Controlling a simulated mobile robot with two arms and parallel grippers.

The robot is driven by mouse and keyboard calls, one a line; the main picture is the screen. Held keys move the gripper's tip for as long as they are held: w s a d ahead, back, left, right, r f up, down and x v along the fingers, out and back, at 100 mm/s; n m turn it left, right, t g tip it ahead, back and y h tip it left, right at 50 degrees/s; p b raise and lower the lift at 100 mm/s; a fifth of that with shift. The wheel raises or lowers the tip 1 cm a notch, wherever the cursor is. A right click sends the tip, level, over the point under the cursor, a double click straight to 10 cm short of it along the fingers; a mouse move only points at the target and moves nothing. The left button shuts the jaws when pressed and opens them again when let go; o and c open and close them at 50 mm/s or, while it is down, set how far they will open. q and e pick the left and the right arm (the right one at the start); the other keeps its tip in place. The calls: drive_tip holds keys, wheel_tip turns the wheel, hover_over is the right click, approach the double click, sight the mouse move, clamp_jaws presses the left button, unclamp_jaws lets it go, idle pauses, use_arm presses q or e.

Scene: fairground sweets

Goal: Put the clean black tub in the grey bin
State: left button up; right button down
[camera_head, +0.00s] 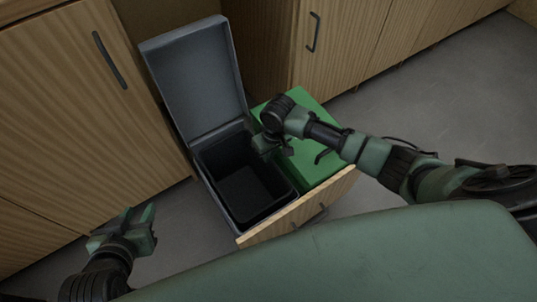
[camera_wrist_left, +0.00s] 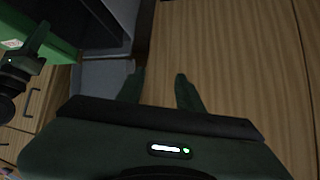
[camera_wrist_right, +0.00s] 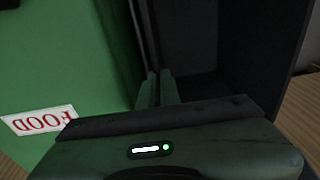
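The grey bin (camera_head: 284,208) stands in a pulled-out drawer with its grey lid (camera_head: 197,78) raised. Its inside is dark, and I cannot make out a separate black tub in it or elsewhere. My right gripper (camera_head: 262,147) is over the side where the grey bin meets the green bin. In the right wrist view its fingers (camera_wrist_right: 158,88) are close together with nothing visible between them, and the grey bin's dark opening (camera_wrist_right: 205,45) lies beyond. My left gripper (camera_head: 146,226) is empty and low at the left, apart from the bin. Its fingers (camera_wrist_left: 158,90) are spread.
A green bin (camera_head: 312,160) stands right of the grey bin, its top closed. Its label (camera_wrist_right: 40,122) reads FOOD. The wooden drawer front (camera_head: 300,213) is in front of both. Wooden cabinets (camera_head: 70,110) stand behind. Grey floor (camera_head: 450,80) is free at the right.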

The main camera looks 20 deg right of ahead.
drive_tip(key=c, duration=1.6)
unclamp_jaws()
drive_tip(key=shift+c, duration=0.2)
